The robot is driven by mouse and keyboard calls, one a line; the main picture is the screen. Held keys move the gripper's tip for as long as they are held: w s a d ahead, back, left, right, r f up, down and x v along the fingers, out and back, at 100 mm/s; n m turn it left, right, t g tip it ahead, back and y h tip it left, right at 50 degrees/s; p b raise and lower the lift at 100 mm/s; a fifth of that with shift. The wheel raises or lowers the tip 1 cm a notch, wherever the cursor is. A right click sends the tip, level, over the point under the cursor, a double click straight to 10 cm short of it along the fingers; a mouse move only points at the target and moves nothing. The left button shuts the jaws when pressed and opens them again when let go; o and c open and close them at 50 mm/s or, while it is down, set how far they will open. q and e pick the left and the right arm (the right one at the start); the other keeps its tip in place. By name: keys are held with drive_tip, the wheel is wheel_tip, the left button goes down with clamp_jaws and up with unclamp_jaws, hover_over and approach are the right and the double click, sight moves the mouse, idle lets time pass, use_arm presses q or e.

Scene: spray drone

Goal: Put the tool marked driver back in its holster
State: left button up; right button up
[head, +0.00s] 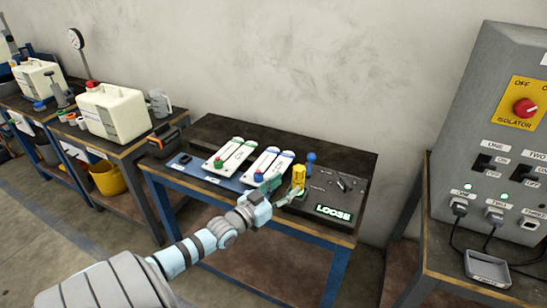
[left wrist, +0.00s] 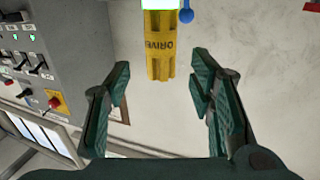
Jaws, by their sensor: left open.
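The yellow tool marked driver (head: 298,175) stands roughly upright at the dark panel on the right part of the workbench. In the left wrist view the driver (left wrist: 159,45) shows its lettering, upside down, just beyond and between my fingertips. My left gripper (head: 281,189) is open, its green fingers apart, close to the driver. No grip on it shows. The panel carries a lit sign reading LOOSE (head: 333,213). My right gripper is not in view.
A blue-knobbed item (head: 311,158) stands just behind the driver. A grey isolator cabinet (head: 500,120) stands at the right. White canisters (head: 113,110) stand on the left bench.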

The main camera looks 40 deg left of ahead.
use_arm(q)
drive_tip(key=s+p, duration=0.2)
drive_tip(key=s, duration=0.4)
drive_tip(key=s+d+f+g+y, duration=0.1)
drive_tip(key=s+f+g, duration=0.45)
drive_tip(key=f, duration=0.85)
drive_tip(key=s+d+f+g+y, duration=0.1)
drive_tip(key=s+f+g, duration=0.2)
drive_tip(key=s+f, duration=0.85)
drive_tip(key=s+d+f+g, duration=0.4)
drive_tip(key=s+d+f, duration=0.3)
drive_tip(key=s, duration=0.3)
drive_tip(key=s+d+f+g+h, duration=0.1)
drive_tip(key=s+d+f+g, duration=0.3)
drive_tip(key=s+f, duration=0.5)
drive_tip(key=s+d, duration=0.1)
drive_tip(key=d, duration=0.1)
drive_tip(key=shift+s+d+m+h, duration=0.3)
drive_tip(key=shift+s+d, duration=0.05)
drive_tip(key=shift+s, duration=0.05)
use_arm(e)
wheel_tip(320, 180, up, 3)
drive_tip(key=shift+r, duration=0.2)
use_arm(q)
drive_tip(key=shift+f, duration=0.1)
drive_tip(key=shift+c, duration=0.6)
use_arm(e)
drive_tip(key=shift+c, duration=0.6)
